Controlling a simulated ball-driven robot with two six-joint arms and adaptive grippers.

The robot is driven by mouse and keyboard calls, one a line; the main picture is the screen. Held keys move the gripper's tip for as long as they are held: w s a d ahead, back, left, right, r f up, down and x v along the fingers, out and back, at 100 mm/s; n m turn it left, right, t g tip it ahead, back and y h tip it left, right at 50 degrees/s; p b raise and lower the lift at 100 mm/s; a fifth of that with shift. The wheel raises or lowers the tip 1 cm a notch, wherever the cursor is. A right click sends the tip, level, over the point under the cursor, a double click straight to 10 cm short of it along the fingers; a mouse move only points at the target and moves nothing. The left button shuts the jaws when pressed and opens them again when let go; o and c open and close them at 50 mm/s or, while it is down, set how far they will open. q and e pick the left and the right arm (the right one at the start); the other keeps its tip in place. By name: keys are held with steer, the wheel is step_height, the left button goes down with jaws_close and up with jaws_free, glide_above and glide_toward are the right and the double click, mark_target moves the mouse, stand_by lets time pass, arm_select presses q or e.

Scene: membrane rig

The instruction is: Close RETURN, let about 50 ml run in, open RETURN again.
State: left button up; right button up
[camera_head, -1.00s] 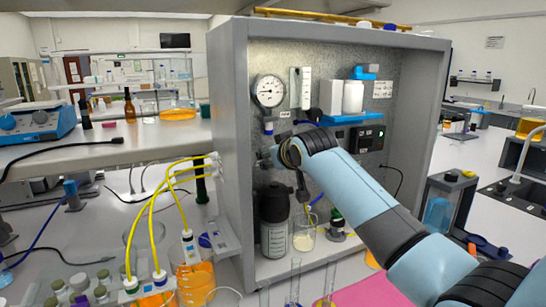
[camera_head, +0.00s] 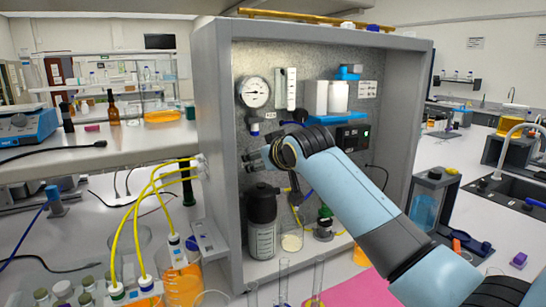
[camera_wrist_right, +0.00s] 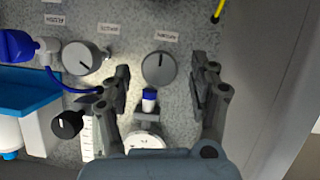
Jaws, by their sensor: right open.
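In the right wrist view a round grey knob (camera_wrist_right: 158,70) sits on the speckled panel under an upside-down label (camera_wrist_right: 165,36) that I cannot read for certain. Its pointer mark runs roughly up and down in the picture. My right gripper (camera_wrist_right: 164,78) is open, one finger on each side of the knob with gaps; I see no contact. In the head view my right gripper (camera_head: 262,160) is at the rig's panel (camera_head: 330,75), and the wrist hides the knobs. A beaker (camera_head: 291,241) with pale liquid stands below. The left gripper is not in view.
A second grey knob (camera_wrist_right: 82,58) and a black knob (camera_wrist_right: 67,124) are nearby. A blue-capped fitting (camera_wrist_right: 149,97) sits between the fingers. A gauge (camera_head: 254,92), a dark-topped bottle (camera_head: 262,225) and the cabinet's left wall (camera_head: 212,120) surround the arm. Measuring cylinders stand in front.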

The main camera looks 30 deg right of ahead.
steer(key=v, duration=0.9)
steer(key=shift+w+f, duration=0.1)
